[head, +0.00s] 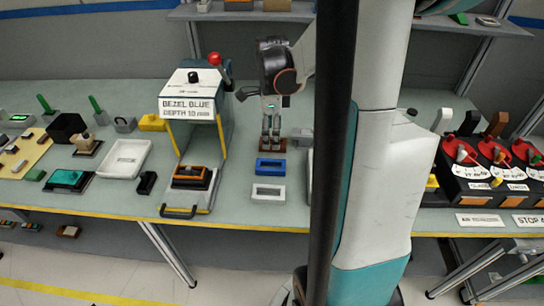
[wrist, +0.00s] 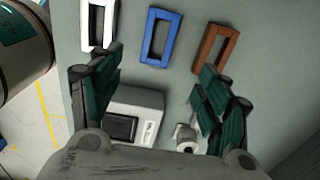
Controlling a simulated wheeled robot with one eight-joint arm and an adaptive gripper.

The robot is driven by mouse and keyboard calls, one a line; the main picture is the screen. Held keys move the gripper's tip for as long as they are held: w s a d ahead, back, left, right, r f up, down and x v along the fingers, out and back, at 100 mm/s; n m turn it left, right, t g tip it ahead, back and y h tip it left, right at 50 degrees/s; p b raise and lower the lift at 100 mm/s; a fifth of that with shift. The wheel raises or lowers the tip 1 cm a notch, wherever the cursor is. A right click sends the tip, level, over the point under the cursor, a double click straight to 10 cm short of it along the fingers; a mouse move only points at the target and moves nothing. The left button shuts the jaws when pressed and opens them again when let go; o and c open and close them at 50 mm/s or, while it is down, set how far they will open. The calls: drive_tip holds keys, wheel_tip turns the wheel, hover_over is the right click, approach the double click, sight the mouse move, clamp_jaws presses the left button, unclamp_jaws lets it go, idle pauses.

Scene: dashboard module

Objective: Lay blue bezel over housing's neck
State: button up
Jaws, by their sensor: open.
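A blue bezel (head: 271,176), a flat rectangular frame, lies on the bench between a white bezel (head: 268,198) and a brown bezel (head: 262,145). In the wrist view the blue bezel (wrist: 153,61) lies at top centre, the white bezel (wrist: 98,46) left and the brown bezel (wrist: 223,45) right. My gripper (head: 271,146) points down over the row near the brown bezel. In the wrist view its fingers (wrist: 160,62) are spread wide and hold nothing. A black and orange part (head: 191,178) sits in the labelled press; I cannot tell whether it is the housing.
The press (head: 193,105), labelled "BEZEL BLUE DEPTH 10 mm", stands left of the bezels. A white tray (head: 124,158) lies farther left. A grey box with a dark window (wrist: 148,98) lies below the bezels in the wrist view. Red dial units (head: 492,160) stand at right.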

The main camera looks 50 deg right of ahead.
drive_tip(key=b, duration=0.2)
hover_over(271, 163)
drive_tip(key=s, duration=0.1)
drive_tip(key=f, duration=0.7)
drive_tip(key=shift+a+f, duration=0.3)
drive_tip(key=shift+a+f+b, duration=0.2)
drive_tip(key=shift+f+b, duration=1.15)
drive_tip(key=shift+f, duration=1.3)
drive_tip(key=shift+f+b, duration=0.25)
drive_tip(key=shift+b, duration=0.05)
drive_tip(key=c, duration=1)
